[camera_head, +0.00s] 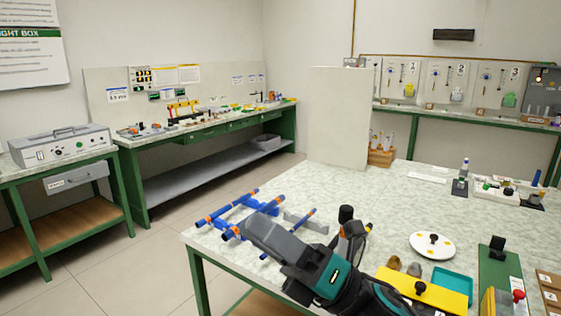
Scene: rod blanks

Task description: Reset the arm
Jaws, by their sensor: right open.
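My right arm reaches in from the bottom edge over the front of the speckled table (385,205), with dark grey, black and teal links. Its right gripper (352,240) shows beside the grey link, above the tabletop. The gripper is open, and I see nothing held in it. Blue rods with orange bands (228,208) lie on a blue rack at the table's left corner. My left gripper is out of view.
A white round plate (433,245), a teal tray (453,284) and a yellow block (416,288) stand right of my arm. A green board (497,267) is farther right. An upright white panel (338,118) stands at the back. The table's middle is mostly clear.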

